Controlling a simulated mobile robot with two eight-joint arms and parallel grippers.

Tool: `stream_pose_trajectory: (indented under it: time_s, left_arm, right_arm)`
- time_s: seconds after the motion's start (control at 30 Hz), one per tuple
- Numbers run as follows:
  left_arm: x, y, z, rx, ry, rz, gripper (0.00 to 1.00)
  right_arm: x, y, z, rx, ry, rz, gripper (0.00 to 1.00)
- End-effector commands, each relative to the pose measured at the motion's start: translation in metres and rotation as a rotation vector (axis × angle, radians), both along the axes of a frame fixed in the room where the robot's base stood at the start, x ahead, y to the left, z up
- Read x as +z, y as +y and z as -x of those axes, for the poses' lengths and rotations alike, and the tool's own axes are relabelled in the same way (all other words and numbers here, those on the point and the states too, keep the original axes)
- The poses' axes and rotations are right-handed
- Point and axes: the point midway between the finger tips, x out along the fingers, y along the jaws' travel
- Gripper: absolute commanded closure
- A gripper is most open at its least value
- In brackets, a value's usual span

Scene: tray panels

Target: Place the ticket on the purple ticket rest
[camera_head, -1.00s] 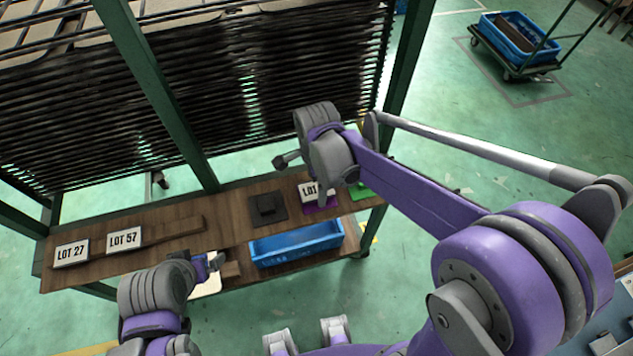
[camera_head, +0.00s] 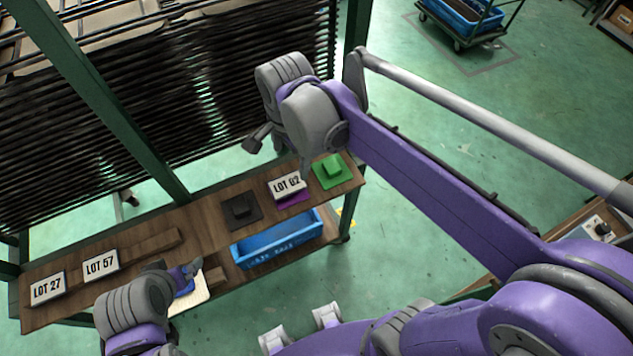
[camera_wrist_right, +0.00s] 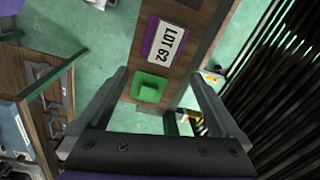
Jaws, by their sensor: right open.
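The white LOT 62 ticket (camera_head: 287,186) lies on the purple ticket rest (camera_head: 294,201) near the right end of the wooden shelf. In the right wrist view the ticket (camera_wrist_right: 166,43) covers most of the rest, with a purple edge (camera_wrist_right: 148,38) showing along its left side. My right gripper (camera_wrist_right: 158,75) is open and empty, above the shelf and apart from the ticket. In the head view its wrist hangs just behind the ticket. My left gripper (camera_head: 191,270) is low at the shelf's front edge; its finger gap is unclear.
A green rest (camera_head: 332,171) and a dark rest (camera_head: 241,210) flank the purple one. LOT 27 (camera_head: 48,288) and LOT 57 (camera_head: 101,265) tickets stand at the left. A blue bin (camera_head: 277,238) sits in front. Dark slats (camera_head: 160,90) rise behind the shelf.

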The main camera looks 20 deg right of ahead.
Motion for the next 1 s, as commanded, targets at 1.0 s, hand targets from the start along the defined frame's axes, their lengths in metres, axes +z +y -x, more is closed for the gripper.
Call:
stream_pose_trajectory:
  time_s: [1.0]
  left_arm:
    - [0.000, 0.000, 0.000, 0.000, 0.000, 0.000, 0.00]
  right_arm:
    - [-0.070, -0.053, 0.114, 1.247, -0.356, 0.365, 0.00]
